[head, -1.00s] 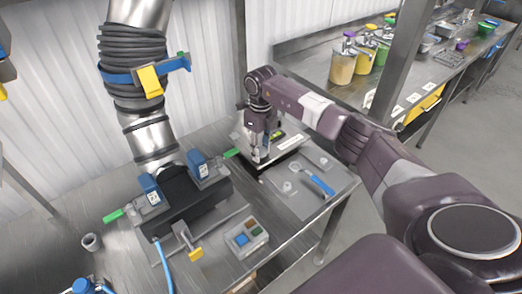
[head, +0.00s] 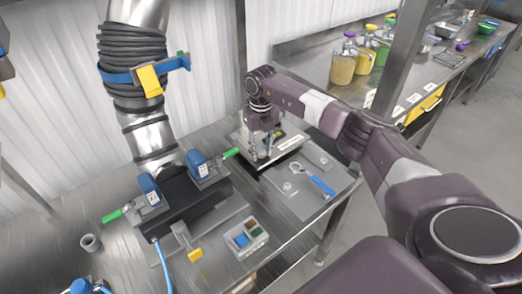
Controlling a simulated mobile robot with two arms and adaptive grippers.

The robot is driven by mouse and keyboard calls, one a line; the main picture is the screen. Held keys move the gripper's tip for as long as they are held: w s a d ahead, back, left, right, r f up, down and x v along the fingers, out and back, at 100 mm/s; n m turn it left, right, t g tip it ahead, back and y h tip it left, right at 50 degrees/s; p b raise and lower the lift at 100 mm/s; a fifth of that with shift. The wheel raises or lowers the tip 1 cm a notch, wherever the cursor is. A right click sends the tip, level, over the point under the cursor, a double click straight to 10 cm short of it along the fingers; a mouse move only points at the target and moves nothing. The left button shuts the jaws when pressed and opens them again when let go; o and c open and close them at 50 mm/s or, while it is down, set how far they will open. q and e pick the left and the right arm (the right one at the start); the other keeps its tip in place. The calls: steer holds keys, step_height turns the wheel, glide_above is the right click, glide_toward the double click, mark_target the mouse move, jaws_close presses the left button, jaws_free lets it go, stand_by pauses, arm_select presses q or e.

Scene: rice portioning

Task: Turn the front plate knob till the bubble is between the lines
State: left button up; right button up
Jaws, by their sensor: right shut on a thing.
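A low plate device (head: 290,145) with a pale top and a white label strip stands on the bench right of centre. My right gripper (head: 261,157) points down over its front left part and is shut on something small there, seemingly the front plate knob. The fingers hide the knob. A small dark and yellowish patch (head: 279,133), perhaps the bubble level, shows just right of the gripper. It is too small to tell where any bubble lies. My left gripper is not in view.
A blue-handled tool (head: 321,185) lies on a grey mat (head: 308,204) in front of the device. A black clamp unit (head: 192,203) with blue latches and green handles stands left. A steel duct (head: 150,130) rises behind.

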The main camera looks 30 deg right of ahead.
mark_target(261, 150)
steer(key=o, duration=1.2)
steer(key=shift+c, duration=0.2)
step_height(261, 150, up, 12)
